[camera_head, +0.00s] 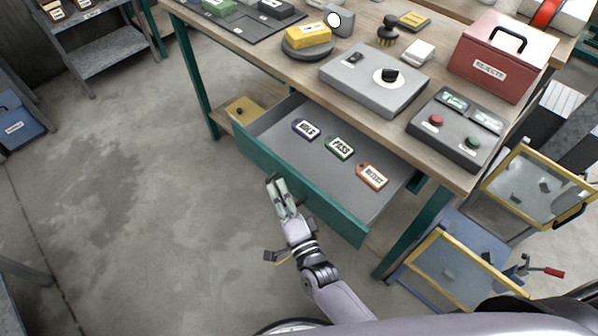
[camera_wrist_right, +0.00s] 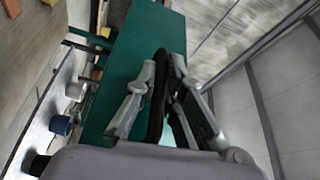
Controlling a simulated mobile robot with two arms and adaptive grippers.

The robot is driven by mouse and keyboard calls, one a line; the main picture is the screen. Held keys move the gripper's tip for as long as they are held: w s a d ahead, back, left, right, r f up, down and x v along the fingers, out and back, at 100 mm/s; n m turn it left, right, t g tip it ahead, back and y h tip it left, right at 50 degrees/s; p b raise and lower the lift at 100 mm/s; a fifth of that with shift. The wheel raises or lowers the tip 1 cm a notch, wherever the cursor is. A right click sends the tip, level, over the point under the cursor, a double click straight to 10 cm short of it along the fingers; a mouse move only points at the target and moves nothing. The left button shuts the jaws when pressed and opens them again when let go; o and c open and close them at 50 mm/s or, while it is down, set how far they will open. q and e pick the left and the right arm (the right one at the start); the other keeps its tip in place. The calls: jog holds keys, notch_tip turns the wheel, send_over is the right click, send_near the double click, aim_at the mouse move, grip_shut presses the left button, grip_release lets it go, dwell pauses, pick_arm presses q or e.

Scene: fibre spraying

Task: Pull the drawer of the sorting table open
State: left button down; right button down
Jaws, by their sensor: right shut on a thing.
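The green-fronted drawer (camera_head: 330,213) of the sorting table (camera_head: 290,68) stands pulled out, its grey inside showing. In it lie a purple tag (camera_head: 305,129), a green tag marked PASS (camera_head: 339,148) and an orange tag (camera_head: 372,176). My right gripper (camera_head: 273,184) is at the outer side of the drawer front, near its middle. In the right wrist view the fingers are closed around a dark bar-like handle (camera_wrist_right: 158,98) in front of the green drawer front (camera_wrist_right: 143,65). My left gripper is in neither view.
On the table top are a grey box with a black knob (camera_head: 375,82), a red REJECTS box (camera_head: 500,56), a button panel (camera_head: 458,128) and a yellow block (camera_head: 307,35). Yellow-framed panels (camera_head: 540,185) stand at the right. The floor left of the drawer is clear.

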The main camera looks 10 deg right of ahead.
jog(key=shift+s+a, duration=0.9)
jog(key=shift+a, duration=0.2)
jog(key=shift+s+a, duration=0.85)
jog(key=shift+a, duration=0.25)
jog(key=shift+f, duration=0.1)
jog(key=c, duration=1.7)
grip_release()
jog(key=v, duration=1.2)
